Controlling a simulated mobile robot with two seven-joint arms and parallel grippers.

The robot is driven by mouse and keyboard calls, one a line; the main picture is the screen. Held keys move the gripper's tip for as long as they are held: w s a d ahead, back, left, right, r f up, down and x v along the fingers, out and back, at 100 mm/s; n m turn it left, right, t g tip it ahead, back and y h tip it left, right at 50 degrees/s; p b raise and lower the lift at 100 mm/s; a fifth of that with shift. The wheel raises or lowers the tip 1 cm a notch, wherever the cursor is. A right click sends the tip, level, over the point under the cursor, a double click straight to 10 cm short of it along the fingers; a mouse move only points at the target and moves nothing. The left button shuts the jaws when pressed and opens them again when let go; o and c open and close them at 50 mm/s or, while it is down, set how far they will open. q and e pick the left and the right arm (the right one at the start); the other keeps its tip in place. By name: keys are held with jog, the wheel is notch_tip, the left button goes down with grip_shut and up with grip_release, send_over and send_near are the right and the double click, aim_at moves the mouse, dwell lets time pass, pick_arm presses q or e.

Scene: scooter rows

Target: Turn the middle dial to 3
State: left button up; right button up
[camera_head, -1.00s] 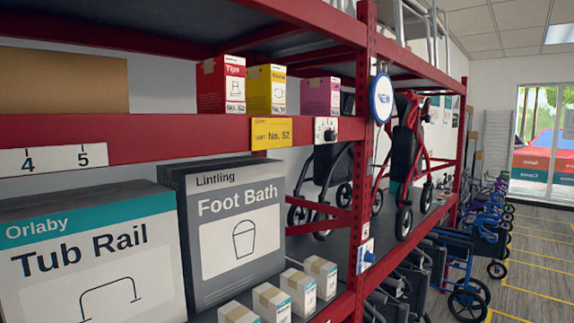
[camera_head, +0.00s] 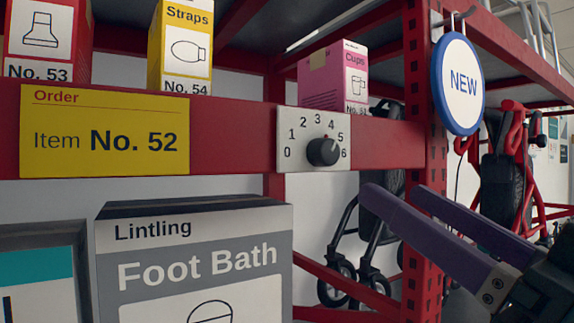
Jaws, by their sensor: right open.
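A dial with a round black knob (camera_head: 323,152) sits on a pale plate (camera_head: 297,162) numbered 0 to 6, fixed to the red shelf beam. My left gripper is not in view.
A yellow card (camera_head: 105,132) reading "Order Item No. 52" is on the beam (camera_head: 230,130). Several small boxes stand above it, including a pink one (camera_head: 325,75). A Foot Bath box (camera_head: 195,262) stands below. A round NEW sign (camera_head: 459,84) hangs by the red post (camera_head: 424,130).

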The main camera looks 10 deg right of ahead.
aim_at(331, 154)
jog(key=p+x, duration=0.5)
jog(key=x, duration=0.4)
jog(key=shift+s+a+r, duration=0.1)
jog(key=shift+s, duration=0.05)
jog(key=shift+w+a+p, duration=0.15)
jog(key=shift+w+p, duration=0.2)
jog(key=shift+p, duration=0.05)
jog(key=c, duration=0.3)
grip_shut()
